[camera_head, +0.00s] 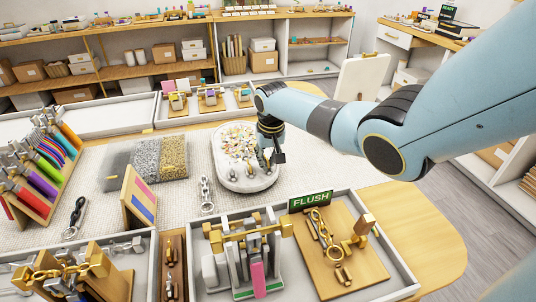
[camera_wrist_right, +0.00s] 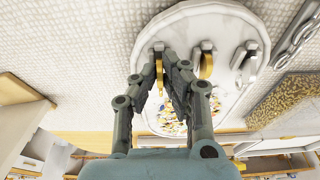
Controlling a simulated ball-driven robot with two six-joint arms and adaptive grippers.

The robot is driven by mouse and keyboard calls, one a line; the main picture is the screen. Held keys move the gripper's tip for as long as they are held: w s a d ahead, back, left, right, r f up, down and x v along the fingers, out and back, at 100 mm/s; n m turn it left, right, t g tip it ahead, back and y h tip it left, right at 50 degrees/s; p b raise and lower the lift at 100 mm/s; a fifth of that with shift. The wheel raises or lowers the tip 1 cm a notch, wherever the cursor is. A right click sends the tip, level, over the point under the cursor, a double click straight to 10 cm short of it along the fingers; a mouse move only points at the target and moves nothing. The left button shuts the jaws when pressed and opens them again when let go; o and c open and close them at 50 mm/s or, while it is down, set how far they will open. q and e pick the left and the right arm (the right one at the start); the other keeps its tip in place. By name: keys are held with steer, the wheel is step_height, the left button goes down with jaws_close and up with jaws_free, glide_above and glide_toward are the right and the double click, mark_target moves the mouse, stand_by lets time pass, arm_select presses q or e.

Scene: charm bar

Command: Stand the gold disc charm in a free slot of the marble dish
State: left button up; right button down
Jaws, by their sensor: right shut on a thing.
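The white marble dish (camera_head: 248,186) is an oval on the mat, with small mixed charms heaped in its far part. It also shows in the wrist view (camera_wrist_right: 222,22), with a row of upright pieces. My right gripper (camera_head: 271,158) is over the dish. In the wrist view its fingers (camera_wrist_right: 163,70) are shut on a gold disc charm (camera_wrist_right: 159,77), seen nearly edge-on and upright at the left of that row. Whether its lower edge sits in a slot is hidden by the fingers. Another gold disc (camera_wrist_right: 207,65) and a silver piece (camera_wrist_right: 250,50) stand beside it. My left gripper is not in view.
A silver chain piece (camera_head: 206,195) lies left of the dish. A tray with a FLUSH sign (camera_head: 311,200) and a tray of gold and grey stands (camera_head: 247,245) are in front. Grey and gold glitter pads (camera_head: 147,158) lie left. Some mat beside the dish is clear.

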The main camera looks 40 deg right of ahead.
steer(key=shift+f, duration=0.2)
stand_by(0.5)
steer(key=c, duration=1.4)
jaws_free()
steer(key=shift+p+v, duration=3.05)
steer(key=shift+p, duration=0.65)
steer(key=v, duration=1.2)
steer(key=shift+d, duration=0.1)
